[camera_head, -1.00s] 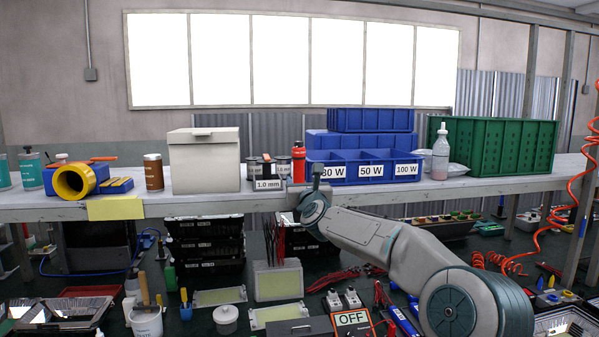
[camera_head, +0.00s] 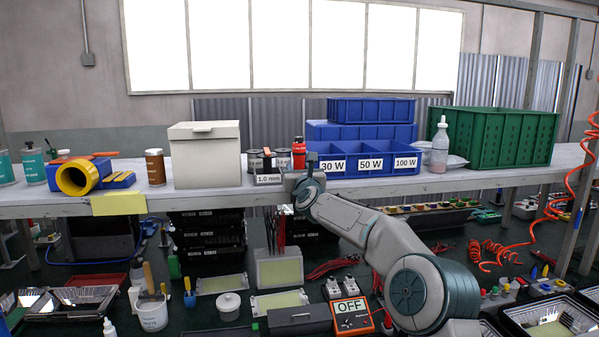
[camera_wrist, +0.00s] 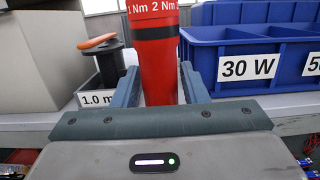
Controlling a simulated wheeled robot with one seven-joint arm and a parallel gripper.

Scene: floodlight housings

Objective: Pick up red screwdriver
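The red screwdriver (camera_wrist: 158,72) stands upright on the shelf as a thick red body with a black band and "1 Nm 2 Nm" markings. Its top is cut off in the wrist view. It also shows in the head view (camera_head: 298,152) as a small red shape left of the blue bins. My gripper (camera_wrist: 160,86) is level with its lower body, one finger on each side. The fingers lie very close to its sides; whether they press on it cannot be told. In the head view my gripper (camera_head: 297,178) is at the shelf's front edge.
Close left are a black spool (camera_wrist: 108,62) with a "1.0 mm" label and a pale box (camera_head: 205,160). Close right is the blue "30 W" bin (camera_wrist: 250,62). The shelf (camera_head: 255,195) runs along the front. A green crate (camera_head: 505,140) stands at the far right.

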